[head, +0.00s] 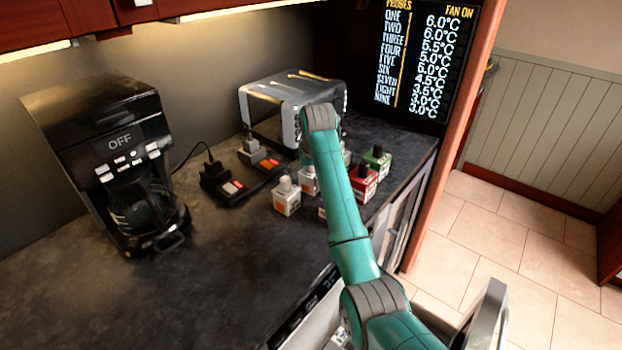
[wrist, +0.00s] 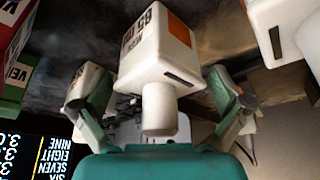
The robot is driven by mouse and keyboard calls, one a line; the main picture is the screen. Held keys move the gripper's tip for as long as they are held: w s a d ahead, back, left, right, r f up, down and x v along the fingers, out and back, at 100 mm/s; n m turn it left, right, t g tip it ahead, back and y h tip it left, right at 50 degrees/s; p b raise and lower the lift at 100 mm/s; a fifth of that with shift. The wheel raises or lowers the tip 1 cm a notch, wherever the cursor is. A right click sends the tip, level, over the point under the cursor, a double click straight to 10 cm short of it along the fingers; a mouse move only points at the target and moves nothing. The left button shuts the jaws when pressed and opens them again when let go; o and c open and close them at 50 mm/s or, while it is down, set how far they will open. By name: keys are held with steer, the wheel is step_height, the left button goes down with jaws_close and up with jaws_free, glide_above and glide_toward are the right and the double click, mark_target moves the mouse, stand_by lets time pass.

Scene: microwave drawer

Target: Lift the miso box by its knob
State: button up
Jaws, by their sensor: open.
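In the wrist view, a white box (wrist: 150,40) with an orange patch and upside-down lettering that seems to read MISO is in the centre. Its pale round knob (wrist: 160,108) points toward my camera. My gripper (wrist: 160,92) is open, with one finger on each side of the knob and a gap on both sides. In the head view, the white box just left of my arm (head: 309,182) appears to be this one, partly hidden. My gripper is mostly hidden behind my arm there.
Close by stand another white box with an orange patch (head: 286,197), a red box (head: 363,182) and a green box (head: 378,159). A toaster (head: 270,100) is behind, a black charger-like device (head: 222,187) left, and a coffee maker (head: 120,150) far left. The front-left counter is clear.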

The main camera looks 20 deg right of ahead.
steer(key=c, duration=1.1)
steer(key=shift+r, duration=0.1)
